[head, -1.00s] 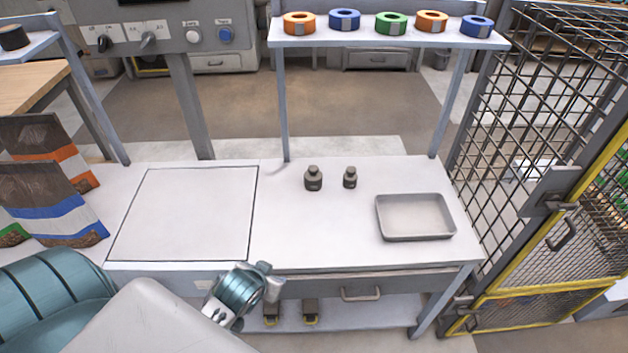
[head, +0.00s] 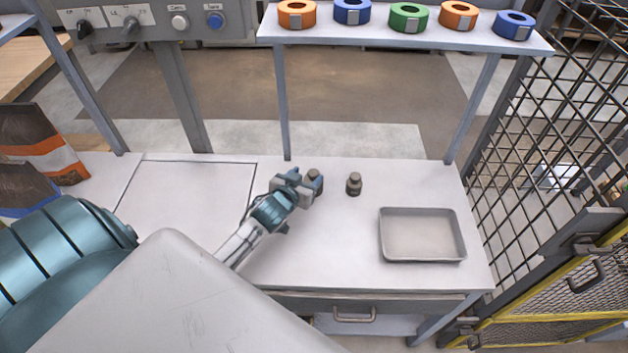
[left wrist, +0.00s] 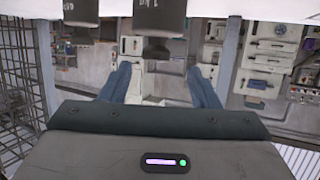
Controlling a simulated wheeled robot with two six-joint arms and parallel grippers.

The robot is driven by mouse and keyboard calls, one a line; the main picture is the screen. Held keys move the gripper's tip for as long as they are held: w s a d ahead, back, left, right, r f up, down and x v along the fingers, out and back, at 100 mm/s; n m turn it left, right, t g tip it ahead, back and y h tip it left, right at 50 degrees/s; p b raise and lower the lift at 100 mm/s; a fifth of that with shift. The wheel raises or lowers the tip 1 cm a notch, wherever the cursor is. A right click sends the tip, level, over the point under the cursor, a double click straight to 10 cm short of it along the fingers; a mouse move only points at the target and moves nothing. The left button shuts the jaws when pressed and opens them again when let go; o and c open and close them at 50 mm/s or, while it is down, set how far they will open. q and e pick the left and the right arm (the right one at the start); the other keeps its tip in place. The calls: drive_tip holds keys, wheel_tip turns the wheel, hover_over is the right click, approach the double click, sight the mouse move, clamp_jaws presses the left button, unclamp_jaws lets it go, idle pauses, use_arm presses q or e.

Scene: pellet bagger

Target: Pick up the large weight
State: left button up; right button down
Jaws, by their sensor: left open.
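The large weight (head: 315,175) is a dark, knobbed cylinder standing on the white table, partly hidden by my gripper in the head view. In the left wrist view the large weight (left wrist: 152,20) shows at the top, just beyond and between the fingertips. The smaller dark weight (head: 354,184) stands to its right; the left wrist view shows it (left wrist: 81,12) at the top left. My left gripper (head: 309,187) is open at the large weight, with nothing visibly held; its two blue fingers (left wrist: 160,78) are spread apart. My right gripper is not in view.
A grey metal tray (head: 461,250) lies on the table to the right. A shelf (head: 380,35) with several tape rolls stands behind. Bags (head: 50,150) stand at the left, and a mesh fence (head: 545,150) is at the right. The table between weights and tray is clear.

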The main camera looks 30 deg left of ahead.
sight(313, 173)
use_arm(q)
drive_tip(key=shift+w+f, duration=0.2)
drive_tip(key=shift+w, duration=0.3)
drive_tip(key=x, duration=0.2)
drive_tip(key=p+x, duration=0.1)
drive_tip(key=x, duration=0.1)
drive_tip(key=shift+w+d+f+p, duration=0.2)
drive_tip(key=shift+w+f+p, duration=0.05)
drive_tip(key=shift+w+p, duration=0.05)
drive_tip(key=shift+w+f, duration=0.15)
drive_tip(key=shift+w, duration=0.15)
drive_tip(key=shift+a+f, duration=0.1)
drive_tip(key=c, duration=0.3)
clamp_jaws()
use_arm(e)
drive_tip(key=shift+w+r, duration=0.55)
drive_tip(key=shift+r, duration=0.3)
